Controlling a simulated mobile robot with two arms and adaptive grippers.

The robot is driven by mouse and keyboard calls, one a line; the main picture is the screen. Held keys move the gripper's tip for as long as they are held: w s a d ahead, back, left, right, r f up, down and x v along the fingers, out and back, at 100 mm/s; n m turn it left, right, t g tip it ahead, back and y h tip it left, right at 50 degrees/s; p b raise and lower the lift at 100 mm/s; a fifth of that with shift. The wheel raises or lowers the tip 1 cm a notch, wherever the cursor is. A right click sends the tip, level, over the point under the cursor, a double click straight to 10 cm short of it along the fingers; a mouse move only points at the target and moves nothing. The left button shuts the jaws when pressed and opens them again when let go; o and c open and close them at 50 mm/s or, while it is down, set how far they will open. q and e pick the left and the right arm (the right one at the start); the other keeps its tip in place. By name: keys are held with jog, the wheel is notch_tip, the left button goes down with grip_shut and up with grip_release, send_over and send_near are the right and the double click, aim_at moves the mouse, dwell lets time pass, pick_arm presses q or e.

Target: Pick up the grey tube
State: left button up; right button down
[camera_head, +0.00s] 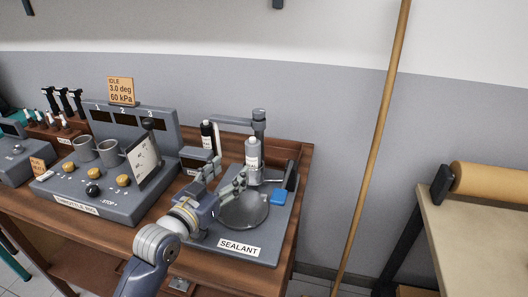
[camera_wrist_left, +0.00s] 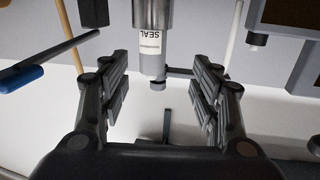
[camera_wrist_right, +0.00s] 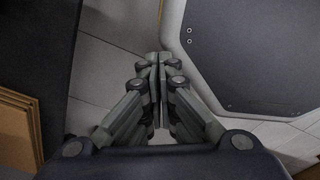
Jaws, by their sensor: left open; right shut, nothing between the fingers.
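The grey tube (camera_head: 252,152) stands upright at the sealant station, with a white label reading SEAL. It also shows in the left wrist view (camera_wrist_left: 152,45), upside down in the picture, between and beyond the fingertips. My left gripper (camera_head: 240,182) is open and points toward the tube from the front left. In the left wrist view its two fingers (camera_wrist_left: 160,85) are spread wide with nothing between them. My right gripper (camera_wrist_right: 158,62) shows only in the right wrist view; its fingers are shut together and empty, above the floor.
The sealant base (camera_head: 268,247) has a round dark plate (camera_head: 246,210) below my left gripper and a blue-handled tool (camera_head: 281,194) at right. A black tube (camera_head: 207,134) stands left of the grey one. The throttle rig (camera_head: 110,198) is at left. A wooden pole (camera_head: 372,150) stands right of the bench.

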aim_at(249, 153)
pick_arm(q)
jog(key=w+d, duration=0.1)
jog(key=w, duration=0.1)
jog(key=w+d+r, duration=0.1)
jog(key=w+d, duration=0.1)
jog(key=shift+w+d+p, duration=0.15)
jog(key=shift+d+p, duration=0.1)
jog(key=shift+p, duration=0.1)
jog(key=shift+w+d, duration=0.2)
jog(key=shift+w, duration=0.15)
jog(key=p+x, duration=0.1)
jog(key=x, duration=0.3)
jog(key=shift+d, duration=0.15)
jog(key=shift+w+d, duration=0.1)
jog(key=shift+w, duration=0.1)
pick_arm(e)
jog(key=shift+s+r, duration=0.2)
jog(key=shift+r, duration=0.85)
jog(key=shift+s, duration=0.15)
pick_arm(q)
jog(key=c, duration=1.4)
pick_arm(e)
jog(key=shift+s, duration=0.2)
